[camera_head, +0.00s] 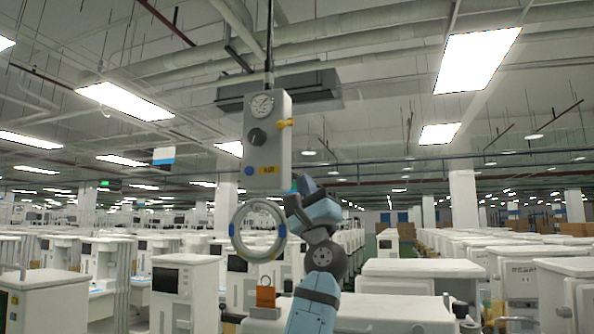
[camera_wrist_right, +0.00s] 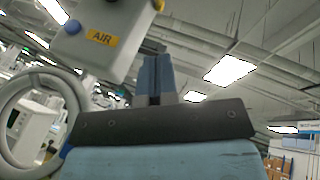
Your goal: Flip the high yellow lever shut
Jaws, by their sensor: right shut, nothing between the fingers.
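The yellow lever (camera_head: 286,123) sticks out from the right side of a hanging grey AIR box (camera_head: 258,165), on its upper half, pointing right. A yellow piece, apparently the lever, shows at the top edge of the wrist view (camera_wrist_right: 158,4), partly cut off. My right gripper (camera_head: 297,181) is at the box's lower right, below the lever and apart from it. In the wrist view its blue fingers (camera_wrist_right: 154,62) are together and empty, pointing up just right of the box's lower corner. My left gripper is out of view.
The box carries a gauge (camera_head: 262,105), a black knob (camera_head: 257,137) and a blue button (camera_head: 249,171). A pale hose loop (camera_head: 237,232) hangs below it. A cart top (camera_head: 390,310) and an orange padlock-shaped object (camera_head: 265,297) are below. Right of the box is open air.

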